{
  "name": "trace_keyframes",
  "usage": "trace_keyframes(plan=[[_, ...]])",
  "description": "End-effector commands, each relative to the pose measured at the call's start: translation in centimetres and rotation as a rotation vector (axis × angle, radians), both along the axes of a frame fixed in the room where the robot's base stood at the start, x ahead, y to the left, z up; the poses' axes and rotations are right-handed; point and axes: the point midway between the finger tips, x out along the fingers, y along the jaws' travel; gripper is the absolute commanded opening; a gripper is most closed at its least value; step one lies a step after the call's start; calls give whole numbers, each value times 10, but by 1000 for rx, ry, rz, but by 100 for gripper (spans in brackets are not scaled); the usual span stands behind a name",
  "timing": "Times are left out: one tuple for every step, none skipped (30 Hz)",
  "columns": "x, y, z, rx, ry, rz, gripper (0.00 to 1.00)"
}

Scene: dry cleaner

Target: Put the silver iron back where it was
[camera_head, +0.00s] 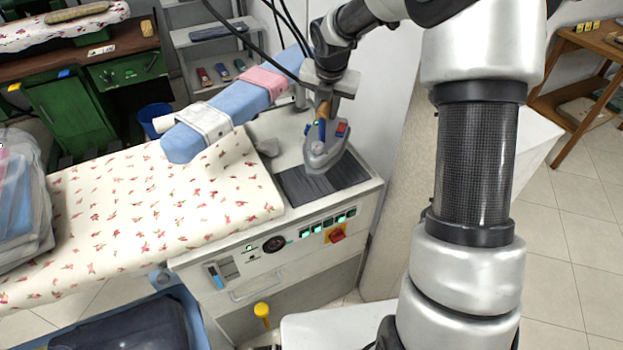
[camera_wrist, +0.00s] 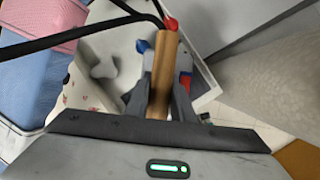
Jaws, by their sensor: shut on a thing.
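The silver iron (camera_head: 322,155) has a wooden handle, a blue knob and red and blue parts on its body. My gripper (camera_head: 326,97) is shut on its handle from above. In the wrist view the wooden handle (camera_wrist: 164,75) runs between my fingers (camera_wrist: 160,92). The iron is upright, over the back part of the dark ribbed rest pad (camera_head: 309,187) on the ironing unit (camera_head: 270,262). The pad's front part is bare. I cannot tell whether the soleplate touches the pad or hangs just above it.
A floral ironing board (camera_head: 140,210) adjoins the unit at left. A blue padded sleeve arm (camera_head: 180,143) with a pink cloth (camera_head: 267,83) stands close left of the iron. Black cables pass close by my gripper. A pale wall panel (camera_head: 385,190) is to the right.

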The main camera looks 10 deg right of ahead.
Motion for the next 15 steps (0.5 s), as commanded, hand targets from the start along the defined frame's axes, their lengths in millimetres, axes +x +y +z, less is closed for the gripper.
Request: trace_keyframes(plan=[[6, -4, 8, 4, -15, -15, 0], [6, -6, 8, 6, -16, -23, 0], [7, -9, 7, 8, -16, -31, 0], [8, -10, 7, 9, -17, -36, 0], [8, -11, 6, 9, -16, -40, 0], [9, -13, 4, 10, -16, -45, 0], [9, -13, 1, 12, -15, -46, 0], [9, -14, -2, 12, -14, -48, 0], [9, -14, -7, 12, -14, -50, 0], [9, -14, -12, 12, -14, -50, 0], [9, -14, -16, 13, -14, -50, 0], [9, -14, -23, 12, -13, -51, 0], [9, -14, -27, 12, -14, -50, 0], [9, -13, -32, 12, -14, -49, 0], [9, -13, -37, 12, -14, -49, 0]])
